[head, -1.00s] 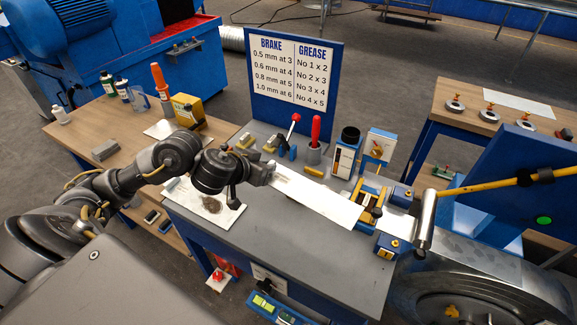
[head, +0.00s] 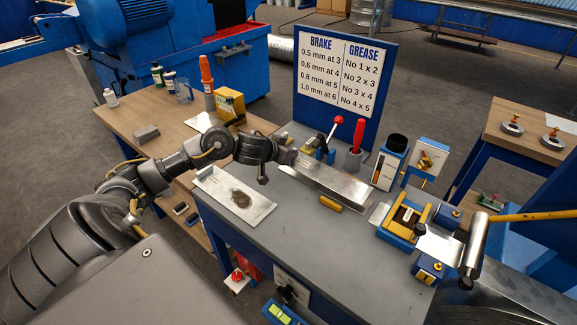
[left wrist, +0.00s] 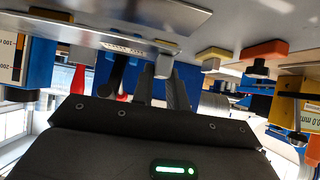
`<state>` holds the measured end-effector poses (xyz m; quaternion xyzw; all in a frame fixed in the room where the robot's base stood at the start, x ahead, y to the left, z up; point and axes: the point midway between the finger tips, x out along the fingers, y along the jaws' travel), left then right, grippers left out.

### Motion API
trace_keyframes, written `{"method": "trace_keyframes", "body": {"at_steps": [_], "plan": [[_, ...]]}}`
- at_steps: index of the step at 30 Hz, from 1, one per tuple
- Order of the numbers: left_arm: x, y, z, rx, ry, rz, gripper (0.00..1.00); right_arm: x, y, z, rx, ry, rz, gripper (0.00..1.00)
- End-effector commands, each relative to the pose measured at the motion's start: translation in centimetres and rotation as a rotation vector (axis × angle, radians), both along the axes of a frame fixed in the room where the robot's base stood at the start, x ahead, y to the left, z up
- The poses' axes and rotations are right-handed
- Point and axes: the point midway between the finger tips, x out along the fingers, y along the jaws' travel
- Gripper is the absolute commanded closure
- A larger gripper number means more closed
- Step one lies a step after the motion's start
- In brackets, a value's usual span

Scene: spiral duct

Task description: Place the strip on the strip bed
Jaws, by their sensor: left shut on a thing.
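I cannot tell which part is the strip bed. In the left wrist view, the gripper fingers (left wrist: 163,92) point toward the bench items, and a flat metal sheet (left wrist: 150,12) crosses the top. My right gripper is out of view.
A yellow cylinder (head: 330,204) lies near the strip's near edge. A tray with a dark patch (head: 236,196) is at left. A red-handled tool (head: 358,135), a gauge box (head: 390,163) and the sign board (head: 345,75) stand behind. A roller (head: 475,245) is right of the fixture.

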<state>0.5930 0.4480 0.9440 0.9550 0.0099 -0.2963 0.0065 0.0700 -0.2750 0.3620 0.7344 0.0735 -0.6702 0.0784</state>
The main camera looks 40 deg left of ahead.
Motion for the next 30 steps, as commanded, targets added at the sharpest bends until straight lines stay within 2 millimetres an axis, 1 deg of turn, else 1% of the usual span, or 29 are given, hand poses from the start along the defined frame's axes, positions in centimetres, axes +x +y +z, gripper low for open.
{"method": "trace_keyframes", "body": {"at_steps": [2,8,10,13,16,26,27,30], "plan": [[0.3,0.3,-0.5,-0.002,-0.001,0.000,1.00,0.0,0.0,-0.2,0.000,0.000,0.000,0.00],[0.5,0.5,-0.8,-0.002,-0.002,0.000,1.00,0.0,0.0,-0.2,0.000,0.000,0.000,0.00],[0.8,0.9,-1.5,-0.002,0.000,0.001,1.00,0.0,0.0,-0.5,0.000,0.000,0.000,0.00],[0.7,0.8,-3.1,-0.003,0.002,-0.001,1.00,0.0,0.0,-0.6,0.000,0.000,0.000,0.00],[0.8,0.8,-4.1,-0.002,0.000,0.000,1.00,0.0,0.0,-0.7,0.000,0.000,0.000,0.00],[0.8,0.8,-4.4,-0.001,-0.002,-0.001,1.00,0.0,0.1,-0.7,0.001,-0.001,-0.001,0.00],[0.8,0.8,-4.4,0.000,0.000,-0.001,0.81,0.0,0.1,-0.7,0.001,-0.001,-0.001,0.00],[0.8,0.8,-4.4,0.000,0.000,-0.001,0.68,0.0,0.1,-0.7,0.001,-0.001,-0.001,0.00]]}}
